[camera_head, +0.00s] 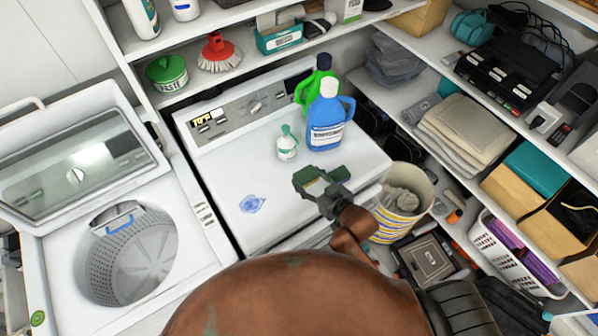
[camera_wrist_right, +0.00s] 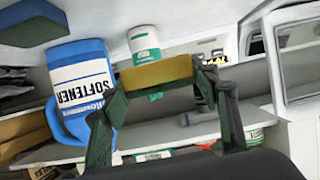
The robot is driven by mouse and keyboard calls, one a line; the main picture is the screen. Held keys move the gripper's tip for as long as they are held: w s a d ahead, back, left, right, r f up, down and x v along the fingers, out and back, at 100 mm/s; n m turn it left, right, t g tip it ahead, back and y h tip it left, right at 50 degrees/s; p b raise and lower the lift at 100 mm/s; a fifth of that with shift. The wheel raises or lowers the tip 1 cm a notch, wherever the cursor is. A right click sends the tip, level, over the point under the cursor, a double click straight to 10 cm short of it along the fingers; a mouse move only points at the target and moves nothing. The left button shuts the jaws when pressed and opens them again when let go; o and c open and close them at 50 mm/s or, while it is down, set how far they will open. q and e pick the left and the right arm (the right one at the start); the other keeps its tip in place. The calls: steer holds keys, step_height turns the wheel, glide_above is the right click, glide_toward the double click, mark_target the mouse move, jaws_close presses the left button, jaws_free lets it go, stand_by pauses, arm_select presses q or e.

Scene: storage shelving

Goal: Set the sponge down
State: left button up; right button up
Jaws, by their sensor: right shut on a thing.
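The sponge (camera_wrist_right: 155,72) shows its yellow face in the right wrist view, spanning the gap between my right fingertips. My right gripper (camera_head: 318,184) is shut on it; the gripper also shows in the wrist view (camera_wrist_right: 158,80). In the head view they are over the front right part of the white dryer top (camera_head: 285,187), in front of the blue softener bottle (camera_head: 326,122). The sponge is hard to tell from the greenish fingers there. I cannot tell whether it touches the surface. My left gripper is out of view.
A small white bottle (camera_head: 287,143) and a green bottle (camera_head: 312,88) stand near the softener. A blue spill (camera_head: 252,204) lies left of the gripper. A striped basket (camera_head: 402,226) stands to the right. An open washer (camera_head: 128,262) is at left. The dryer top's middle is clear.

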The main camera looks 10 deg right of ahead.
steer(key=w+f, duration=0.4)
steer(key=w, duration=0.1)
steer(key=w+a+f, duration=0.1)
steer(key=w+f, duration=0.1)
steer(key=f, duration=0.1)
steer(key=shift+w, duration=0.3)
steer(key=shift+f+p, duration=0.35)
steer(key=shift+f, duration=1.25)
steer(key=shift+f, duration=0.2)
steer(key=o, duration=0.8)
steer(key=shift+c, duration=0.2)
steer(key=shift+r, duration=0.1)
